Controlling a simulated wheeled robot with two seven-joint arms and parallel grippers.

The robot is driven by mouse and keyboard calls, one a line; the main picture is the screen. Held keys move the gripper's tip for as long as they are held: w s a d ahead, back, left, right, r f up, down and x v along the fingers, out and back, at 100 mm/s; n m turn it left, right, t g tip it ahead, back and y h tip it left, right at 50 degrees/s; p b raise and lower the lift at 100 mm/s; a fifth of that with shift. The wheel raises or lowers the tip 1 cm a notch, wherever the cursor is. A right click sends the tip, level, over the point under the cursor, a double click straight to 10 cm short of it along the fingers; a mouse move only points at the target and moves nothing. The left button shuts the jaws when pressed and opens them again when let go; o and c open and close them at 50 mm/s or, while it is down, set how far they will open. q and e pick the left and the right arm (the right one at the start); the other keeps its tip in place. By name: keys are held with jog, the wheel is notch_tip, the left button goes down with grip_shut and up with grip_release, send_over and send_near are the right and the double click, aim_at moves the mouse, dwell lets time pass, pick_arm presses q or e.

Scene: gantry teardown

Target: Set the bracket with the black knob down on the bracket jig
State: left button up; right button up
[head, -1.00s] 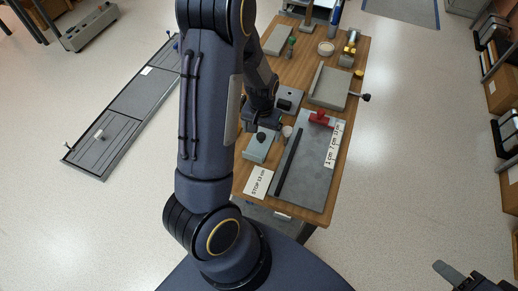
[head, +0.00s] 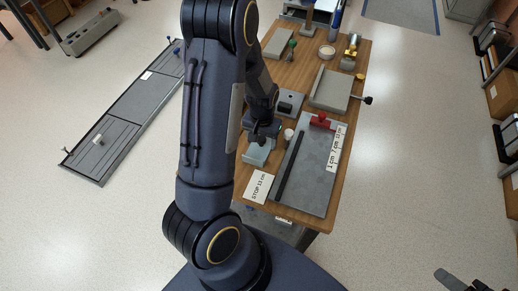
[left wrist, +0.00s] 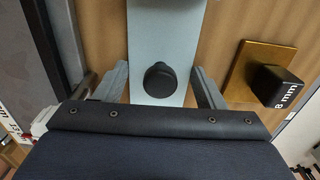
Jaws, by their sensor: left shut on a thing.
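The bracket is a pale blue-grey piece (head: 257,156) at the near left of the bench in the head view. In the left wrist view the bracket (left wrist: 158,30) runs up the middle, with its round black knob (left wrist: 160,80) between my fingers. My left gripper (head: 262,139) is over the bracket and shut on it; its fingers also show on both sides in the left wrist view (left wrist: 158,88). I cannot tell whether the bracket's underside touches the bench. I cannot tell for sure which fixture is the bracket jig. My right gripper (head: 453,280) is partly cut off at bottom right.
A grey board (head: 312,185) with a dark bar and a red clamp (head: 321,121) lies right of the bracket. A small white knob (head: 289,134) and a grey plate (head: 292,103) are close by. A brown plate (left wrist: 236,83) with a black block (left wrist: 275,87) lies beside it.

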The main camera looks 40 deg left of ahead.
aim_at(262, 138)
pick_arm(q)
jog(key=shift+c, duration=1.3)
jog(key=shift+r+p, duration=2.35)
jog(key=shift+r, duration=0.7)
jog(key=shift+d, duration=0.1)
